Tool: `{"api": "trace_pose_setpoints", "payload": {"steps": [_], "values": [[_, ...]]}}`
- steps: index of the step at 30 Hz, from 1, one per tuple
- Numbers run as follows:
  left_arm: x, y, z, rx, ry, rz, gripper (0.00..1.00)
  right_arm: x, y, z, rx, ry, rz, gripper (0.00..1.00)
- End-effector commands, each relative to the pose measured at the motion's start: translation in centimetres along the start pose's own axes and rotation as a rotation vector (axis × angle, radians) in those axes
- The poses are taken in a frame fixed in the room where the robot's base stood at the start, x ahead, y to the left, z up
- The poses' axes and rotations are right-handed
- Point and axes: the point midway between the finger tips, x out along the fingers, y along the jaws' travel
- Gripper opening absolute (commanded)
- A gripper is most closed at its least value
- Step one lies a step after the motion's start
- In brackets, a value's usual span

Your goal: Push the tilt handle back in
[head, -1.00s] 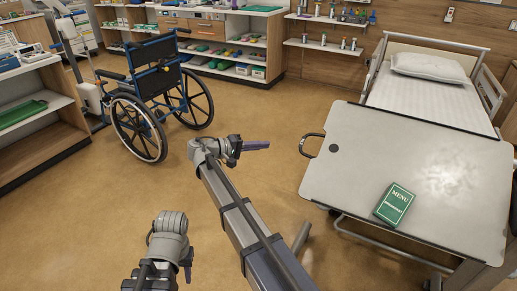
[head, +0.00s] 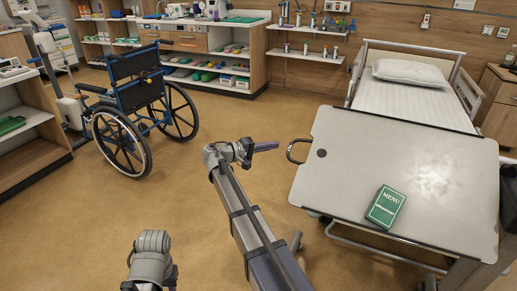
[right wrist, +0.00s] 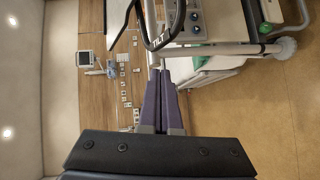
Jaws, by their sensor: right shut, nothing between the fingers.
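The tilt handle (head: 296,151) is a dark loop sticking out from the left edge of the grey overbed table (head: 400,165). In the right wrist view the handle (right wrist: 167,38) is a black loop lettered TILT, just beyond my fingertips. My right gripper (head: 277,146) has purple fingers, shut and empty, pointing right at the handle. In the head view a narrow gap shows between fingertips and loop. The closed fingers also show in the right wrist view (right wrist: 160,73); contact is not clear there. My left arm shows at the bottom left, without visible fingers.
A green menu (head: 386,207) lies on the table top. The bed (head: 415,103) stands behind the table. A wheelchair (head: 140,105) stands at the upper left, with shelves (head: 225,60) behind. The floor between wheelchair and table is clear.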

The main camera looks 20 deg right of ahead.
Motion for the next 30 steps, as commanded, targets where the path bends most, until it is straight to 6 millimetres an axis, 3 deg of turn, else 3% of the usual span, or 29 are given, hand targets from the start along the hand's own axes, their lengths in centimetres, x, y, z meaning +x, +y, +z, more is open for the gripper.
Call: {"api": "trace_pose_setpoints", "payload": {"steps": [1,6,22,30], "values": [[0.3,0.0,0.0,0.0,0.0,0.0,0.38,0.5,-0.1,0.9,0.0,0.0,0.0,0.0],[0.5,0.0,0.0,0.0,0.0,-0.001,0.38,1.6,-0.1,1.9,0.0,-0.001,0.0,0.0],[0.5,0.0,0.0,0.0,0.0,-0.001,0.38,2.1,0.0,2.4,0.0,0.0,0.0,0.0],[0.5,0.0,0.0,0.0,0.0,-0.001,0.38,4.1,0.6,5.0,0.0,-0.002,0.0,0.0]]}}
